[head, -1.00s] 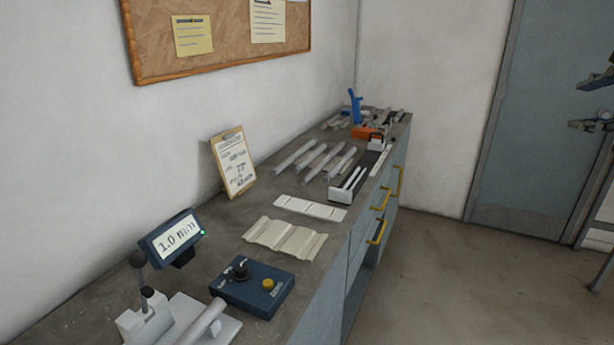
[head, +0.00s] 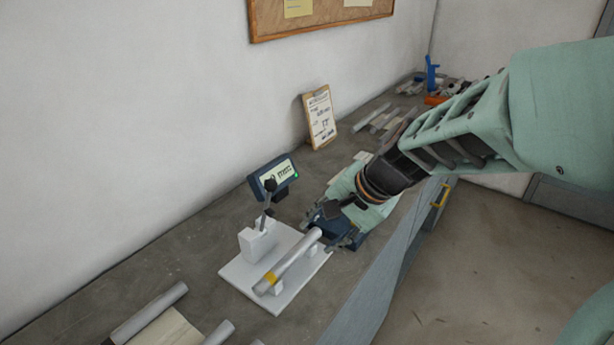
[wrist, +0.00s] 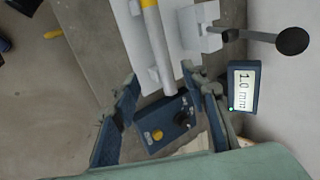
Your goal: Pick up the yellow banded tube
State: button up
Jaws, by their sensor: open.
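The yellow banded tube (head: 293,262) is a grey tube with a yellow band near its near end. It lies on the supports of a white fixture (head: 237,274) on the bench. The wrist view shows the tube (wrist: 159,45) running from the top edge down to its plain end. My gripper (head: 334,226) is at the plain far end of the tube, over the blue control box. In the wrist view the fingers (wrist: 160,84) are spread, and the plain end appears between them. I cannot tell the height gap.
The display (head: 275,174) and the lever clamp (head: 262,225) stand close to the left of the tube. The blue control box (wrist: 165,124) lies below my gripper. Other tubes (head: 150,311) lie at the near end of the bench. A clipboard (head: 320,117) leans on the wall.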

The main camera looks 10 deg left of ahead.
aim_at(293, 256)
jog(key=x, duration=0.3)
jog(key=s+x, duration=0.1)
jog(key=x, duration=0.1)
jog(key=shift+w+a+f, duration=0.15)
jog(key=shift+a, duration=0.35)
jog(key=shift+s+b+x, duration=0.15)
jog(key=shift+b+x, duration=0.05)
jog(key=shift+x, duration=1.15)
jog(key=shift+s+b+x, duration=0.15)
jog(key=shift+x, duration=1.25)
jog(key=shift+a, duration=0.25)
grip_shut()
